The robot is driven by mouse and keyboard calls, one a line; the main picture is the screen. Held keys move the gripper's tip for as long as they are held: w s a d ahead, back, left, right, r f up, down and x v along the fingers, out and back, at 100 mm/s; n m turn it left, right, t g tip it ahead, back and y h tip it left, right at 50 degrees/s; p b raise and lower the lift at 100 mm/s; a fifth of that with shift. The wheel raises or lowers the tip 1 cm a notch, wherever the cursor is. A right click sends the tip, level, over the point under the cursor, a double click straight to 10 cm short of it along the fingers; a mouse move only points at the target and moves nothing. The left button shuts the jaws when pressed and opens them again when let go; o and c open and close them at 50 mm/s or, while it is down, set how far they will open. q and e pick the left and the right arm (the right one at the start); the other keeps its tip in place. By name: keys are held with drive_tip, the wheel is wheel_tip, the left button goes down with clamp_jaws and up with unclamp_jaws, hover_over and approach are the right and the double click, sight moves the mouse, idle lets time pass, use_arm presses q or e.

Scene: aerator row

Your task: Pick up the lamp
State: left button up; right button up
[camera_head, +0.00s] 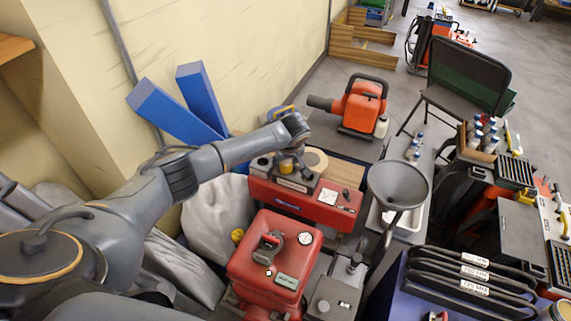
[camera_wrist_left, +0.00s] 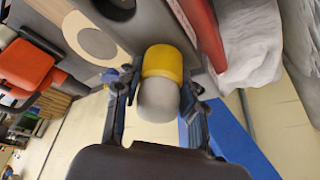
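The lamp (camera_wrist_left: 160,92), which I take to be the short rounded piece with a yellow band and a grey-white end, sits between the two fingers of my left gripper (camera_wrist_left: 158,98) in the left wrist view. A finger lies close along each side of it. I cannot tell whether they touch it. In the head view my left gripper (camera_head: 290,158) is over the red box (camera_head: 318,204), and a bit of yellow lamp (camera_head: 286,165) shows below it. Much of the lamp is hidden there. My right gripper is not in view.
A beige ring (camera_head: 314,161) lies beside the gripper. A red tank unit (camera_head: 273,262) stands in front and a grey funnel (camera_head: 398,183) to the right. An orange machine (camera_head: 360,104) is behind. Blue beams (camera_head: 201,98) lean on the wall at left.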

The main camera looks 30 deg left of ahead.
use_arm(q)
drive_tip(key=c, duration=0.3)
drive_tip(key=shift+r, duration=0.15)
